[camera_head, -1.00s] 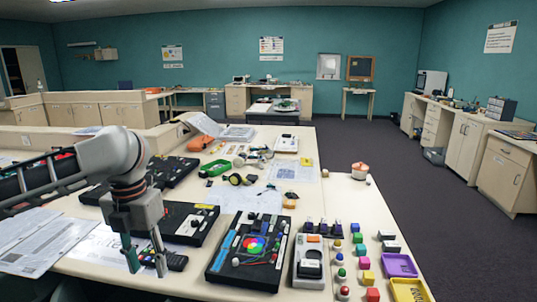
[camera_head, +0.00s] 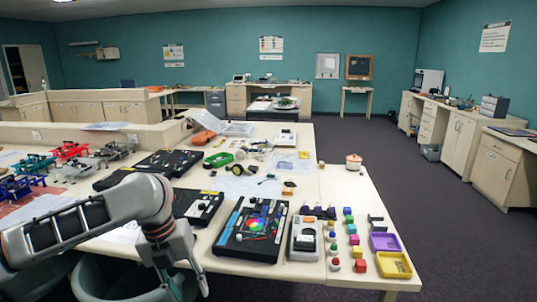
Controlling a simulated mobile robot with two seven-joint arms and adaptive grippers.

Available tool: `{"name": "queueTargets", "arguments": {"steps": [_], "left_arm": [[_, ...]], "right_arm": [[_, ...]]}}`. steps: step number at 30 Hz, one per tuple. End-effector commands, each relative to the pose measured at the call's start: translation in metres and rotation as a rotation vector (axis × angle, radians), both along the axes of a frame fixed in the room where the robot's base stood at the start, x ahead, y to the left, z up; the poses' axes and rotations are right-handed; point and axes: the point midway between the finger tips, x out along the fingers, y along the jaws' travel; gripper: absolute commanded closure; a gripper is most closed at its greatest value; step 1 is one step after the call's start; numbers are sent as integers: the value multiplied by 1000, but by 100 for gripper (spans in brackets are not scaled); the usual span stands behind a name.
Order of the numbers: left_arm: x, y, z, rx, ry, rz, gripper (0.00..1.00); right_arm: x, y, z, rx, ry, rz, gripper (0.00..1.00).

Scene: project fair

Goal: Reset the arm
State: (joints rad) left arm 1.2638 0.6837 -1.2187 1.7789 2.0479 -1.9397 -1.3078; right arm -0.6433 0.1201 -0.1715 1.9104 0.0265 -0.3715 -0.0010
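My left arm comes in from the left, and its gripper (camera_head: 187,287) hangs low at the bottom edge of the view, at the table's near side. Its two fingers are apart with nothing seen between them; the tips are partly cut off or dark. The long cream table (camera_head: 290,280) lies beyond and to the right of it. My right gripper is not in view.
A black board with a colour wheel (camera_head: 253,228) and a grey device (camera_head: 305,240) lie right of the gripper. Coloured blocks stand near a purple tray (camera_head: 384,243) and a yellow tray (camera_head: 394,265). Small drones (camera_head: 70,152) sit at left. A teal chair (camera_head: 100,283) is below.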

Motion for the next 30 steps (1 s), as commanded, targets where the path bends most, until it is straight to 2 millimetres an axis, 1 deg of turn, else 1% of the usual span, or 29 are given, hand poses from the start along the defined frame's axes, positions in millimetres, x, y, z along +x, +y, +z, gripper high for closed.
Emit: {"name": "queueTargets", "arguments": {"steps": [1,3,9,12,16,19,23,26,29,30], "left_arm": [[-4,-15,-16,-38,10,44,62],[-5,-37,-36,-101,18,130,62],[-10,-95,-87,-308,56,421,62],[-14,-118,-107,-414,86,576,62],[-17,-140,-132,-550,133,788,62],[-19,-148,-149,-649,171,957,62],[-25,-149,-173,-769,218,1181,62],[-31,-140,-193,-855,247,1355,62],[-41,-125,-215,-931,268,1530,62],[-46,-116,-224,-958,273,1597,62]], "right_arm": [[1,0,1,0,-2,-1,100],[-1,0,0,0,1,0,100],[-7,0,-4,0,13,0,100],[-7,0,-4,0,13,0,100],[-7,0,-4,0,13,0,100],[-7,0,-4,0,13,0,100],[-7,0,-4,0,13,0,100],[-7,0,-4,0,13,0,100],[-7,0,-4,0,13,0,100],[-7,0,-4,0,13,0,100]]}}
